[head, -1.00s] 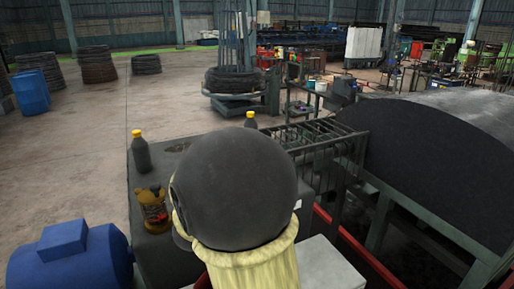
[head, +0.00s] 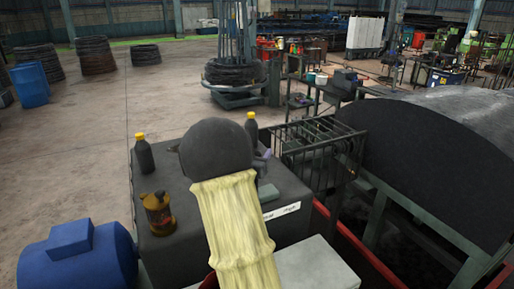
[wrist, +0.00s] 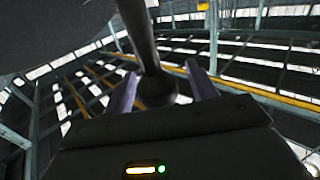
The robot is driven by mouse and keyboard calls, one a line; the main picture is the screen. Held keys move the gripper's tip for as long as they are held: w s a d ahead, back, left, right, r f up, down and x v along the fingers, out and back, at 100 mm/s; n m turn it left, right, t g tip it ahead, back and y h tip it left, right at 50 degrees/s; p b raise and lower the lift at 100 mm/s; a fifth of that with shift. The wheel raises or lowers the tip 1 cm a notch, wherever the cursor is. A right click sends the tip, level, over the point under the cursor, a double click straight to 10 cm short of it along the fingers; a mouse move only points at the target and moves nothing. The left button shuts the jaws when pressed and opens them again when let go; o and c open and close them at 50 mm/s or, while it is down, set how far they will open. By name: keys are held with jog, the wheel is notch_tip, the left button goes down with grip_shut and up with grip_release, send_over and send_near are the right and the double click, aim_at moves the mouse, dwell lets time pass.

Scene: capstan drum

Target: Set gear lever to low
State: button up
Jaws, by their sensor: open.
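In the wrist view a dark gear lever (wrist: 140,35) comes down from the top edge and ends in a round dark knob (wrist: 157,88). The purple fingers of my gripper (wrist: 163,92) stand apart on either side of the lever; I cannot tell whether either finger touches it. In the head view the purple fingertips of my gripper (head: 263,158) show just right of my dark round arm part, over the grey machine box (head: 185,215). My arm hides the lever there. A white label (head: 281,212) on the box's edge reads "high" at its right end; the rest is partly covered.
A dark bottle with a yellow cap (head: 143,152) and an amber jug (head: 157,213) stand on the box's left side. Another yellow-capped bottle (head: 251,128) stands behind. A blue motor (head: 80,262) is at lower left. A metal cage (head: 318,150) and large dark drum (head: 430,160) lie right.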

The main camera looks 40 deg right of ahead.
jog(key=shift+w+d, duration=0.15)
jog(key=shift+d, duration=0.1)
grip_shut()
